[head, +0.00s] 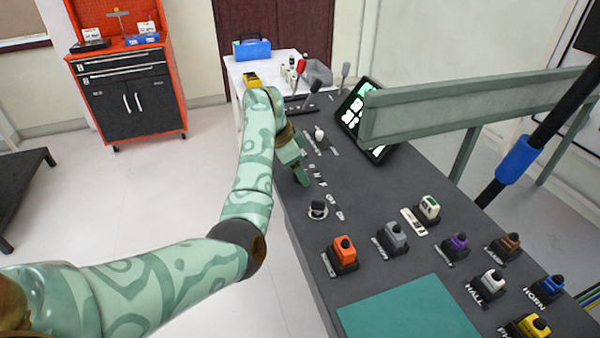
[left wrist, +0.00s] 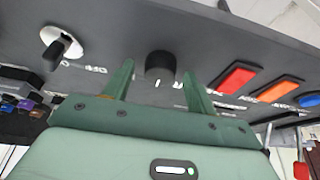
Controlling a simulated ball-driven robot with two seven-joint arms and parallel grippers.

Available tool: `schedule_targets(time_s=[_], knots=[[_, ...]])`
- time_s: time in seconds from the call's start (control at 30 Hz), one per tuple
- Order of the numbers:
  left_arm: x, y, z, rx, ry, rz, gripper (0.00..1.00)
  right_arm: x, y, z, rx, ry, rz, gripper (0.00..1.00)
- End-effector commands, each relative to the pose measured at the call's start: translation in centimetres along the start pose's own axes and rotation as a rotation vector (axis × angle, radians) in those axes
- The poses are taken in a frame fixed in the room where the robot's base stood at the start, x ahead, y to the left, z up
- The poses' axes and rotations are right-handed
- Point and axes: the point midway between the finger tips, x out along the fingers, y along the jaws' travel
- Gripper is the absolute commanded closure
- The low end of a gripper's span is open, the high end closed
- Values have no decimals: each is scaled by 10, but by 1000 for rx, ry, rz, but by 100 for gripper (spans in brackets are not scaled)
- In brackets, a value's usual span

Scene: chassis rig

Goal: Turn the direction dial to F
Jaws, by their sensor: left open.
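In the left wrist view a round black dial (left wrist: 160,66) stands on the dark grey desk, with a small white mark by it. It seems to be the direction dial; its letters are too small or hidden to read, so its setting cannot be told. My left gripper (head: 302,180) is open and low over the desk in the head view, where it seems to hide this dial. In the left wrist view its two green fingers stand apart on either side of the dial, with gaps visible; contact cannot be told. My right gripper is in neither view.
A black knob on a silver plate (head: 317,209) stands nearer on the desk. Coloured buttons, such as an orange one (head: 343,250), fill the front right. Levers (head: 311,88) and a tilted screen (head: 355,112) stand farther back. A green rail (head: 470,100) crosses the right.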

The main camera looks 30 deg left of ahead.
Motion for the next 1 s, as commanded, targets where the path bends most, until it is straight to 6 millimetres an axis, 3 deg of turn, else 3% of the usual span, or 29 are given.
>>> schedule_targets(time_s=[0.3, 0.47, 1.0], knots=[[2, 0, -1, 0, 0, -1, 46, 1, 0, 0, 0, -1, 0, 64], [2, 0, 0, 1, 0, 0, 88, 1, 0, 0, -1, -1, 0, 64], [1, 0, -1, 127, 1, 55, 88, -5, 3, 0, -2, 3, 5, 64]])
